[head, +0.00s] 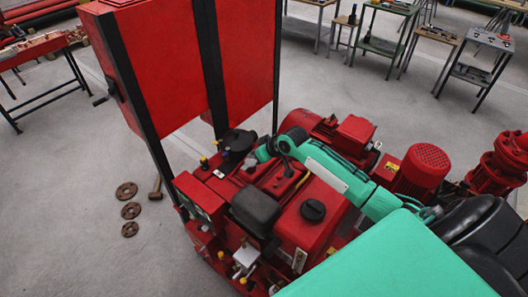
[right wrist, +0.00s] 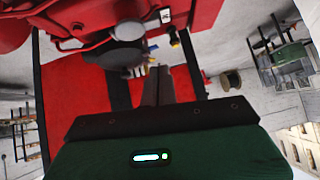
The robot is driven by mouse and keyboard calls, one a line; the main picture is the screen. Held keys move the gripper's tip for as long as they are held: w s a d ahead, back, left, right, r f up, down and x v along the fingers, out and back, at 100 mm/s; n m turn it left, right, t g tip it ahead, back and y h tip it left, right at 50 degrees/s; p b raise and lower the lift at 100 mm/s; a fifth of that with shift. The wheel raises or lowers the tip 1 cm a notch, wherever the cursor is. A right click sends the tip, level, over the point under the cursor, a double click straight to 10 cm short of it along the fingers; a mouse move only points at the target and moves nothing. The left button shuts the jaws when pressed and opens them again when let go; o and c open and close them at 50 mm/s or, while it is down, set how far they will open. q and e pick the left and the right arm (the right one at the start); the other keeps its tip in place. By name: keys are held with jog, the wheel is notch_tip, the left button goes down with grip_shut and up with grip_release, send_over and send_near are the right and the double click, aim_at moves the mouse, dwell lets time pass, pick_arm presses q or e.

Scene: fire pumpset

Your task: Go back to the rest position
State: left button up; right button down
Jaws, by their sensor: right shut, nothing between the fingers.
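My right arm (head: 345,180), green with dark joints, reaches from the right over the red pumpset (head: 305,232). In the right wrist view my right gripper (right wrist: 158,72) is shut, its dark fingers together and nothing between them. Red machine parts (right wrist: 90,20) show beyond and above the fingers there. In the head view the fingers are hard to make out among the dark engine parts near the red panels. My left gripper is in neither view.
Tall red panels (head: 160,65) with black posts stand behind the pumpset. A red motor (head: 422,168) lies close beside my arm. Tables stand at the back; open grey floor (head: 60,220) is at left.

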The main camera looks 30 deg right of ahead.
jog(key=shift+a+b+v, duration=0.2)
jog(key=shift+b+v, duration=0.35)
jog(key=shift+v, duration=2.15)
jog(key=shift+s+a, duration=0.1)
